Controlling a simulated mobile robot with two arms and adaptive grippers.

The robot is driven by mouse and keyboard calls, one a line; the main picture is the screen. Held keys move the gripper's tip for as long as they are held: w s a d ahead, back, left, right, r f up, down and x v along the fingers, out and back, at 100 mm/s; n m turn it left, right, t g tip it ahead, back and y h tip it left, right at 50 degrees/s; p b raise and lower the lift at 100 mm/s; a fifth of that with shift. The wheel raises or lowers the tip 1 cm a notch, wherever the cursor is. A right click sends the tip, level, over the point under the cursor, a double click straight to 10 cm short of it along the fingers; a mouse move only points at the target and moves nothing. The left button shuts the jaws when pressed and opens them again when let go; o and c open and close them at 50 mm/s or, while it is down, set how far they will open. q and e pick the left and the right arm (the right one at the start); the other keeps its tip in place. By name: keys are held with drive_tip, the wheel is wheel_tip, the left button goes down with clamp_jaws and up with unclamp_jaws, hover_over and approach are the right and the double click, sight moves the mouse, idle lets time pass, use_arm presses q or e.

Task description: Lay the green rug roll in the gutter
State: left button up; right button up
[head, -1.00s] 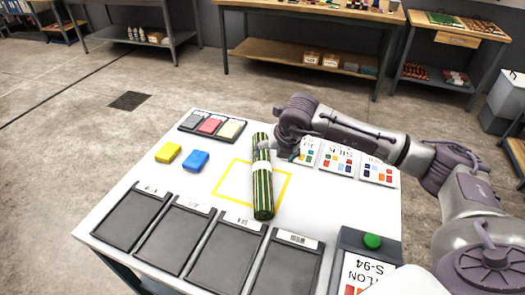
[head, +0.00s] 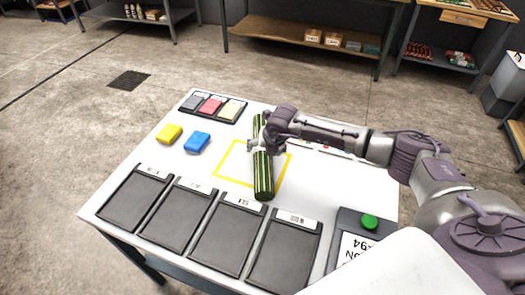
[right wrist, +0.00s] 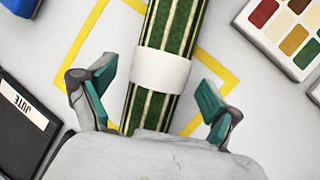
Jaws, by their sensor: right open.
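The green rug roll (head: 263,180), striped with cream, lies on the white table across a yellow outlined rectangle (head: 229,184). In the right wrist view the roll (right wrist: 177,30) has a white band around its middle. My right gripper (head: 265,146) is at the roll's middle, its arm coming from the right. In the right wrist view its two teal-padded fingers (right wrist: 155,88) are spread, one on each side of the roll with gaps between. My left gripper is not in view. I cannot make out a gutter.
Several dark trays (head: 227,236) line the table's front edge. Yellow (head: 169,132) and blue (head: 197,141) blocks lie left of the roll, before a dark swatch tray (head: 212,107). A box with a green button (head: 369,222) is at front right. Colour cards (right wrist: 287,31) lie right of the roll.

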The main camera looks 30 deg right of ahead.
drive_tip(key=shift+x, duration=1.05)
drive_tip(key=shift+r, duration=0.1)
drive_tip(key=c, duration=1.6)
